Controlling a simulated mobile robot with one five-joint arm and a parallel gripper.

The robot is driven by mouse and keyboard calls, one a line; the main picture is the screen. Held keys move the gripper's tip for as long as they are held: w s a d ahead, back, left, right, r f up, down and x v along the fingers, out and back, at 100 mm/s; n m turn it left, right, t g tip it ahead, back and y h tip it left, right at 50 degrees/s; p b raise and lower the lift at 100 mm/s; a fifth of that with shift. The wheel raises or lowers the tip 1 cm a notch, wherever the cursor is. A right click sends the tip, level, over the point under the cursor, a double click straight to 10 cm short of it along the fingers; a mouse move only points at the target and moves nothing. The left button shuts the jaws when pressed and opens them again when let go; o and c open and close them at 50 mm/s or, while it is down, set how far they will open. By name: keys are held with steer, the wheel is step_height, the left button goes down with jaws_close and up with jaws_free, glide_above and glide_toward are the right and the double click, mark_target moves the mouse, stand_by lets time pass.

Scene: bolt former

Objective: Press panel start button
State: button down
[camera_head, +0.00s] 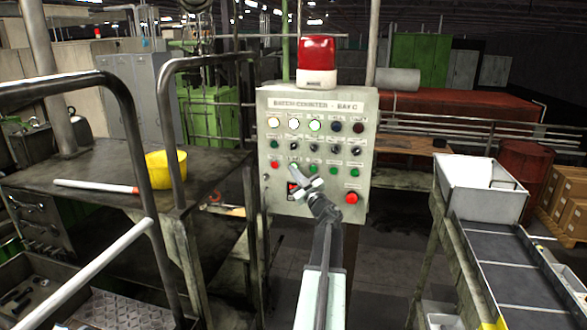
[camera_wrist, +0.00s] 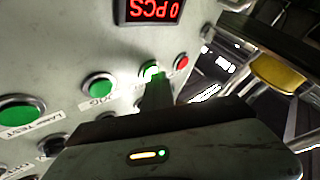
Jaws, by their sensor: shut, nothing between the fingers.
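The grey control panel (camera_head: 330,103), headed "BATCH COUNTER - BAY C", stands upright ahead. My gripper (camera_head: 294,168) is shut and empty, at the left part of the panel's lower button row. In the wrist view its fingers (camera_wrist: 155,92) point at a glowing green button (camera_wrist: 152,68), between a red button (camera_wrist: 181,62) and the green button marked JOG (camera_wrist: 98,88). The fingertips overlap the glowing button's lower edge; I cannot tell whether they touch it. In the head view my gripper hides this button. Its label is not readable.
A large red button (camera_head: 351,198) sits at the panel's lower right, and a red beacon (camera_head: 317,54) on top. A bench with a yellow bucket (camera_head: 166,170) is left; a conveyor (camera_head: 505,262) is right.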

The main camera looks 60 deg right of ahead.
steer(key=shift+s+a, duration=0.15)
steer(key=shift+a, duration=0.2)
steer(key=s+a, duration=0.1)
steer(key=a, duration=0.4)
steer(key=shift+s+a, duration=0.4)
stand_by(0.3)
